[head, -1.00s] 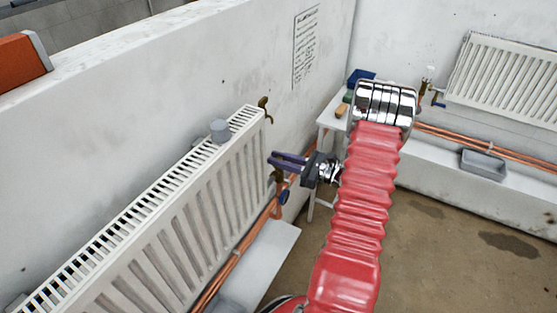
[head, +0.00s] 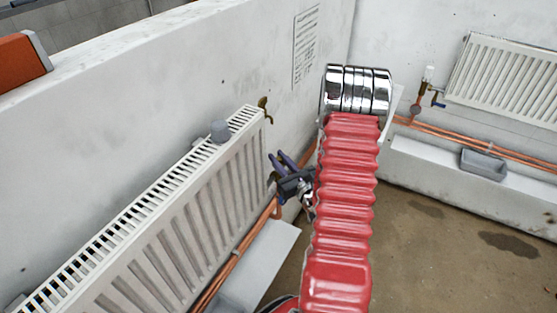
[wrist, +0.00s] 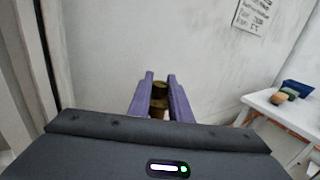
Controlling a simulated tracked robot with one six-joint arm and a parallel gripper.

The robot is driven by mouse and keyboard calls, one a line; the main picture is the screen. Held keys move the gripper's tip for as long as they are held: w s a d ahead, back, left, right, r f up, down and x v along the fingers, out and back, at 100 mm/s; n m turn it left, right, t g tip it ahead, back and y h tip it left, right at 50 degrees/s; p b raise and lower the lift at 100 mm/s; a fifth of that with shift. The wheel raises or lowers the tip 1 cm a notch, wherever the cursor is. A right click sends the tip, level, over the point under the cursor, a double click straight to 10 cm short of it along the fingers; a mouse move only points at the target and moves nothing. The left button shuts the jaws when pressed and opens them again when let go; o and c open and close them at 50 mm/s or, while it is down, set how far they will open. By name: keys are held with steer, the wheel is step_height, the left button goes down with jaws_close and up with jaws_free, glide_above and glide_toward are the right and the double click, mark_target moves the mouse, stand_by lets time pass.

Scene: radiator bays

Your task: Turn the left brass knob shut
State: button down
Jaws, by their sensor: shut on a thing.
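The brass knob (wrist: 160,89) shows between my gripper's two purple fingers in the wrist view, with more brass just below it. My gripper (wrist: 160,77) is shut on it. In the head view my gripper (head: 277,155) is at the right end of the left radiator (head: 170,220). Brass of the valve (head: 271,182) shows there beside the fingers, partly hidden by the gripper. How far the knob is turned cannot be told.
Copper pipes (head: 240,255) run below. A white table (wrist: 285,112) with small items stands to the right. A second radiator (head: 505,85) hangs on the far wall.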

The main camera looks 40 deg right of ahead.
steer(key=shift+m+h, duration=0.6)
steer(key=shift+h, duration=0.3)
steer(key=shift+m+g+h, duration=0.3)
steer(key=shift+g+h, duration=0.1)
steer(key=c, duration=1.6)
jaws_free()
steer(key=shift+c, duration=0.2)
